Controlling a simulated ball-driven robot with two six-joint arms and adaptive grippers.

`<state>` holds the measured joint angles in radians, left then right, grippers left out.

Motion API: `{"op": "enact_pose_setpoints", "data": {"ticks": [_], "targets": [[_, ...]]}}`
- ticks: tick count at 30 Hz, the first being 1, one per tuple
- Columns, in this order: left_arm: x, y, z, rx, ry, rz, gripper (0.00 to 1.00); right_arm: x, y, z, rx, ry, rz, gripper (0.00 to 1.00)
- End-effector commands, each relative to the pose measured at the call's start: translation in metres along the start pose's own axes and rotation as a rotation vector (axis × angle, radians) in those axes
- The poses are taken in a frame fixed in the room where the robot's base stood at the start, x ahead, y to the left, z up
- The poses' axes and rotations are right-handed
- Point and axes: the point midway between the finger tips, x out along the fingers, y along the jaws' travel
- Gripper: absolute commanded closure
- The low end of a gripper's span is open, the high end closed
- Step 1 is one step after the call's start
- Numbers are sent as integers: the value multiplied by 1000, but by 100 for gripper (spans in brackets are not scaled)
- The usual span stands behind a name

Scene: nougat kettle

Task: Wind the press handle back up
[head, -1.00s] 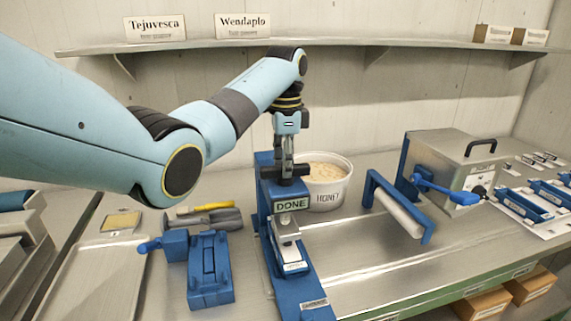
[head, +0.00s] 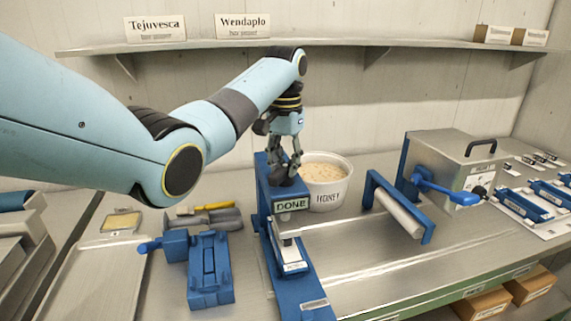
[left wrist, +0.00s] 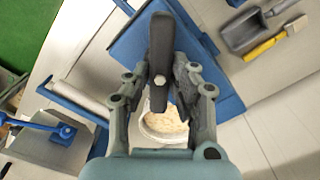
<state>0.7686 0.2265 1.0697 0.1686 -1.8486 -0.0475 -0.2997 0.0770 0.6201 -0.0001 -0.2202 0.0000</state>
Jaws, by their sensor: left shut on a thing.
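The blue press (head: 303,288) stands on the bench with a DONE sign (head: 291,204) on its front. My left gripper (head: 287,174) is above the press head, pointing down. In the left wrist view its fingers (left wrist: 160,90) are shut on the dark press handle (left wrist: 160,48), a bar with a light bolt at its middle. A metal block (head: 286,228) under the sign sits above a labelled piece on the press base. My right gripper is not in view.
A HONEY tub (head: 325,181) stands right behind the press. A blue-framed roller (head: 399,212) and a metal box with a blue crank (head: 458,165) are to the right. Bench between press and roller is clear.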

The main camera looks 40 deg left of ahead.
Motion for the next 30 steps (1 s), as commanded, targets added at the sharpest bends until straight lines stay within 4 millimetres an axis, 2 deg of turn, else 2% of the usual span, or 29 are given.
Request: {"op": "enact_pose_setpoints", "data": {"ticks": [9, 24, 25, 29, 30], "targets": [[-1, 0, -1, -102, 2, 0, 100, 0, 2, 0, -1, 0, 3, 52], [-1, 0, -1, -119, 3, 0, 100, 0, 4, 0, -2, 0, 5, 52], [-1, 0, -1, -119, 3, 0, 74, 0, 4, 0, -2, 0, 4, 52], [-1, 0, 0, -118, 2, 0, 57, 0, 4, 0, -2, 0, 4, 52], [-1, 0, 0, -118, 2, 0, 56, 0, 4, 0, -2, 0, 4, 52]]}}
